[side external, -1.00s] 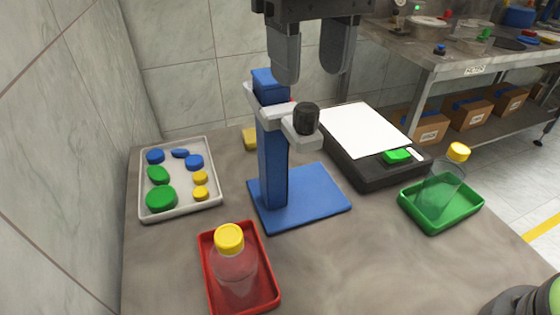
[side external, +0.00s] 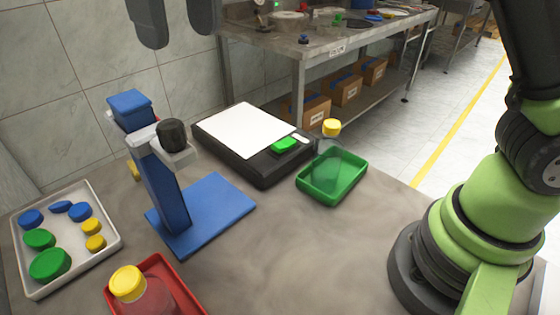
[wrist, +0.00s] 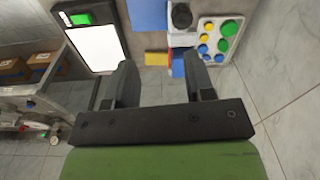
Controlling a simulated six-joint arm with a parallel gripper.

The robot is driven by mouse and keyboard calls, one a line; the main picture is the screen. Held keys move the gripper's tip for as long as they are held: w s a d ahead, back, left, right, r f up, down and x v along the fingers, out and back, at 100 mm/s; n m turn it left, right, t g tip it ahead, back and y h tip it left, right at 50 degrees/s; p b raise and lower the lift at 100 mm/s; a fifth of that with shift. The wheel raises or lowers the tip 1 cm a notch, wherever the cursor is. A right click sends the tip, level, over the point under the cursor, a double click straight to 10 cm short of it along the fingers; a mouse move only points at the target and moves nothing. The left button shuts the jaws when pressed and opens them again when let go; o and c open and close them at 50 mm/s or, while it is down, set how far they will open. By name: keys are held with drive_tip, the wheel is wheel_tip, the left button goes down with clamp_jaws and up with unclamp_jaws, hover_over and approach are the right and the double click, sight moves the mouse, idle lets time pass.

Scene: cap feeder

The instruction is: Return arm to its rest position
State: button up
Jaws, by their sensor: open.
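My gripper (side external: 178,32) is open and hangs at the top left of the side view, above and behind the blue stand (side external: 166,195). It is apart from the stand. In the wrist view, my gripper (wrist: 160,78) shows two separated fingers with nothing between them. The stand carries a grey bracket with a black knob (side external: 172,134). A yellow-capped clear bottle (side external: 330,145) stands in the green tray (side external: 346,195). Another yellow-capped bottle (side external: 148,299) stands in the red tray (side external: 187,296), cut off by the lower edge.
A white tray (side external: 112,232) holds several blue, green and yellow caps at left. A black device with a white top (side external: 243,130) and green button lies behind the stand. A metal bench (side external: 335,38) stands behind. Bare table lies between the stand and my base.

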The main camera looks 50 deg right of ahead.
drive_tip(key=s+d+r+m+t+y, duration=0.2)
drive_tip(key=s+d+m+t, duration=0.15)
drive_tip(key=s+d, duration=0.95)
drive_tip(key=s+d+f+m+t, duration=0.2)
drive_tip(key=s+d+f+t, duration=0.1)
drive_tip(key=d+f, duration=0.1)
drive_tip(key=shift+f, duration=0.55)
drive_tip(key=shift+d, duration=0.1)
idle(1.2)
